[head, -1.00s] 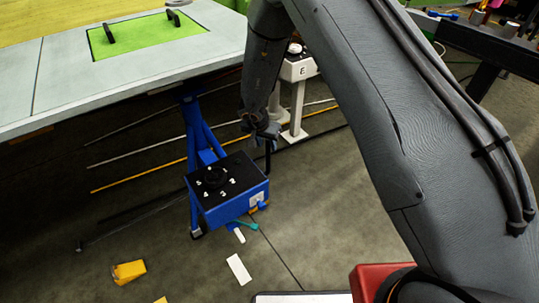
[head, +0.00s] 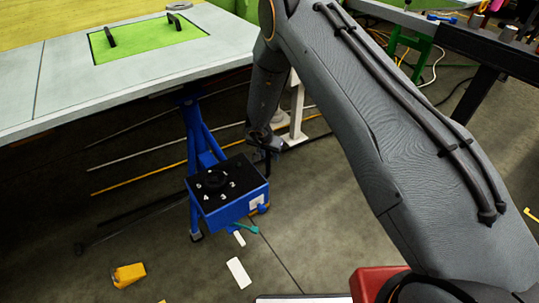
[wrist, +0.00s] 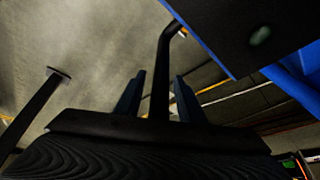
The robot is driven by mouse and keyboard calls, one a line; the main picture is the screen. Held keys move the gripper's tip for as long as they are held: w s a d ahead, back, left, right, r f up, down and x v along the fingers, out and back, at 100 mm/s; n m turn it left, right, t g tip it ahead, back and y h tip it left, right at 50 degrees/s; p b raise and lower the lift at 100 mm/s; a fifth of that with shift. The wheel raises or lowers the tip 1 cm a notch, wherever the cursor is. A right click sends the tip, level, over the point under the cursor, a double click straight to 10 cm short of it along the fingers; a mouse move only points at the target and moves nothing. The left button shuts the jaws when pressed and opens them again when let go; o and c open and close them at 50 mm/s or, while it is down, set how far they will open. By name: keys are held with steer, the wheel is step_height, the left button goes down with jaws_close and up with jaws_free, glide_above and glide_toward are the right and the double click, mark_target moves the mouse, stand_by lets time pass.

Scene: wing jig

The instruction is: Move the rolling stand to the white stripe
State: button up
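The rolling stand (head: 230,208) is a blue box with a black numbered dial top, near the middle of the head view. Its dark upright handle stands at its right rear and shows in the wrist view (wrist: 161,75). My gripper (head: 266,148) is at that handle. In the wrist view my gripper's two fingers (wrist: 159,92) are apart, with the handle bar between them and a narrow gap on each side. A white stripe (head: 239,272) lies on the floor in front of the stand. A smaller white piece (head: 239,239) lies closer to the stand.
A grey table (head: 70,75) with a green panel (head: 140,38) and a blue leg (head: 193,130) stands behind the stand. A yellow object (head: 128,274) lies on the floor at left front. Several rods lie under the table. The floor right of the stand looks clear.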

mark_target(252, 165)
jaws_close()
steer(key=s+a, duration=0.1)
steer(key=a, duration=0.1)
steer(key=s+a, duration=0.3)
steer(key=a, duration=0.1)
steer(key=shift+s+a+p, duration=0.25)
steer(key=shift+a+p, duration=0.1)
steer(key=shift+w+d, duration=0.35)
steer(key=shift+d, duration=0.35)
steer(key=shift+c, duration=0.3)
jaws_free()
steer(key=shift+s+a, duration=0.15)
steer(key=shift+a, duration=0.1)
steer(key=shift+o, duration=0.5)
steer(key=shift+a, duration=0.2)
steer(key=shift+v, duration=3.9)
steer(key=shift+c, duration=0.5)
